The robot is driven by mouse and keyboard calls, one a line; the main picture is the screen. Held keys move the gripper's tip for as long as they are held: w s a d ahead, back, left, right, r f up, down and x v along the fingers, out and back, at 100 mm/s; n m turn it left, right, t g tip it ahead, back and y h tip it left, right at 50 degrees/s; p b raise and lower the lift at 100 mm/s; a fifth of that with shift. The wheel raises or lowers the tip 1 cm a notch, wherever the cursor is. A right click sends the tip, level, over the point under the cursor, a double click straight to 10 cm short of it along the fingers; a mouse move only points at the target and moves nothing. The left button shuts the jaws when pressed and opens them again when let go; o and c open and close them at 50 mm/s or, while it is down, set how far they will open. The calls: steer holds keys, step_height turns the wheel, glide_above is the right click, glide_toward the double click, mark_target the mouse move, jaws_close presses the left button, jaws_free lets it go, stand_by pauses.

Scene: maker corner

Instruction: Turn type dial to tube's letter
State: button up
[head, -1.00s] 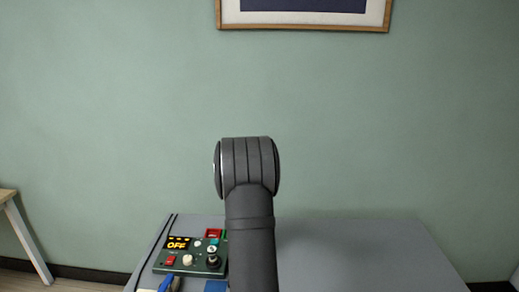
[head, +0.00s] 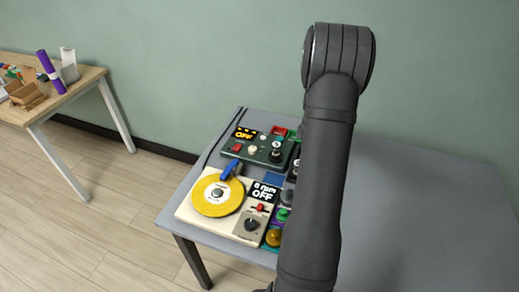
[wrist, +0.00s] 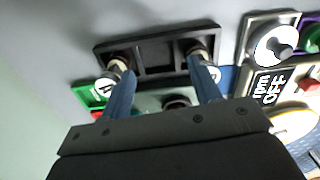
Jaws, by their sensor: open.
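My gripper (wrist: 160,78) is open, with its two blue-grey fingers apart and nothing seen between them. The fingers reach toward a black frame (wrist: 158,58) with recesses in it. Whether they touch it is unclear. A white round dial with a dark centre (wrist: 272,45) sits on a grey plate to the right in the wrist view. Another white dial (wrist: 211,74) is partly hidden by the right finger. I cannot tell which dial is the type dial, and no tube or letter is readable. In the head view the gripper is hidden by my arm.
A green panel (head: 262,150) with an OFF display and knobs stands on the grey table (head: 410,215). In front is a cream unit (head: 190,210) with a yellow disc (head: 217,196). The table's right side is clear. A wooden table (head: 85,85) stands at left.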

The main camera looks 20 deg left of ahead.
steer(key=shift+n, duration=0.4)
steer(key=a+r, duration=0.2)
steer(key=a, duration=0.1)
steer(key=a+r, duration=0.3)
steer(key=a, duration=0.1)
steer(key=a+r, duration=0.2)
steer(key=a, duration=0.2)
steer(key=shift+a+r, duration=0.15)
steer(key=shift+r, duration=0.1)
steer(key=shift+c, duration=0.5)
glide_toward(253, 148)
steer(key=shift+t, duration=0.3)
step_height(253, 148, down, 9)
steer(key=shift+s+r, duration=0.15)
steer(key=shift+r, duration=0.05)
steer(key=c, duration=1)
